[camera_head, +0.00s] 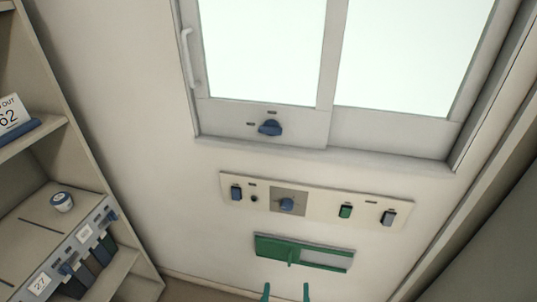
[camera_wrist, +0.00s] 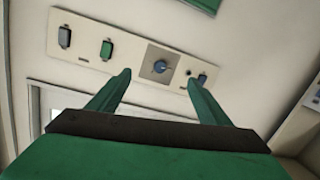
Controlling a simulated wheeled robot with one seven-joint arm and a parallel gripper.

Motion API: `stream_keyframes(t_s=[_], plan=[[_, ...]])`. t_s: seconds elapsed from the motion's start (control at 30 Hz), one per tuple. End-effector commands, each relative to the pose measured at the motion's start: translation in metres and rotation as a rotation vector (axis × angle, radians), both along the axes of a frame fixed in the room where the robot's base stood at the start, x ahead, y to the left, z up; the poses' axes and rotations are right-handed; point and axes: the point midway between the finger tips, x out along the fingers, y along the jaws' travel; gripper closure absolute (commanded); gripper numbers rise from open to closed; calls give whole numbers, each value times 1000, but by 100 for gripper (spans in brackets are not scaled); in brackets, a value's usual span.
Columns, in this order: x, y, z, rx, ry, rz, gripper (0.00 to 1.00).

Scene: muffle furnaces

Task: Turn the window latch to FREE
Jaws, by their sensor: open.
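The window latch (camera_head: 270,128) is a blue knob on the lower rail of the left window sash in the head view. Its pointer end seems to point left. One small label sits above it and another to its left; neither can be read. My gripper (camera_head: 286,292) shows at the bottom edge of the head view as two green fingers, apart and empty, well below the latch. In the wrist view my gripper (camera_wrist: 159,78) is open with nothing between its fingers. The latch does not show there; a corner of the window frame (camera_wrist: 36,105) does.
A wall panel (camera_head: 325,205) with a blue dial and several switches lies below the window; it also shows in the wrist view (camera_wrist: 125,62). A white handle (camera_head: 190,58) stands on the sash. Shelves (camera_head: 95,130) stand at left.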

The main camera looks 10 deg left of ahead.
Motion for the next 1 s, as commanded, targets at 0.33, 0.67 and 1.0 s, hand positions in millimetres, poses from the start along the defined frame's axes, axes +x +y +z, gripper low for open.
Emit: stream_keyframes(t_s=[0.33, 0.67, 1.0], plan=[[92, 35, 78, -8, -70, -18, 28], [150, 71, 171, 46, -111, -59, 28], [177, 104, 269, 159, -122, -98, 28]])
